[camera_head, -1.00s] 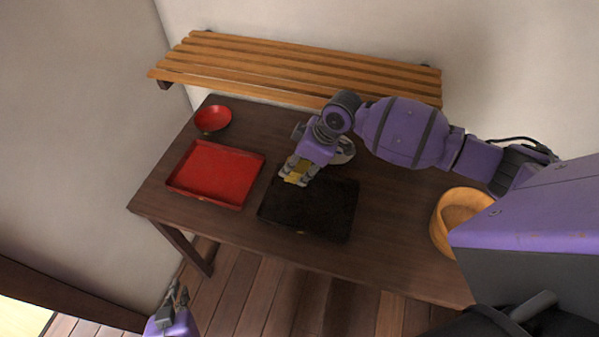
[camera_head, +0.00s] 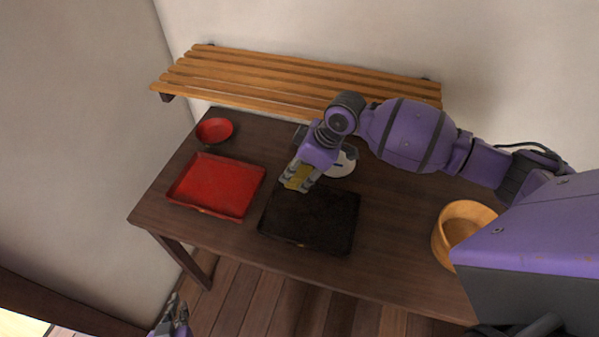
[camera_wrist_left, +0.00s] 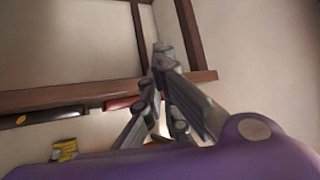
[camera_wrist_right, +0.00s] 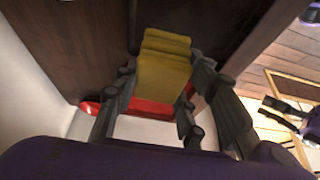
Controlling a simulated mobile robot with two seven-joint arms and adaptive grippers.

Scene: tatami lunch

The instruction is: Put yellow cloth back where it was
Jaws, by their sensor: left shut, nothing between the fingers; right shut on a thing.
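The yellow cloth (camera_head: 297,176) is held between the fingers of my right gripper (camera_head: 295,186), over the back left corner of the black tray (camera_head: 322,232). In the right wrist view the folded yellow cloth (camera_wrist_right: 163,65) fills the space between the fingers. Whether the cloth touches the tray is hard to tell. My left gripper (camera_head: 176,303) is low at the bottom left, in front of the table, and shut on nothing. In the left wrist view its fingertips (camera_wrist_left: 160,52) are close together, with the table's underside beyond.
A red tray (camera_head: 217,186) and a red bowl (camera_head: 214,130) stand on the dark table (camera_head: 395,245) to the left. A whitish round object (camera_head: 343,164) sits behind my right gripper. A wooden bowl (camera_head: 464,220) is at the right. A slatted shelf (camera_head: 290,72) hangs behind.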

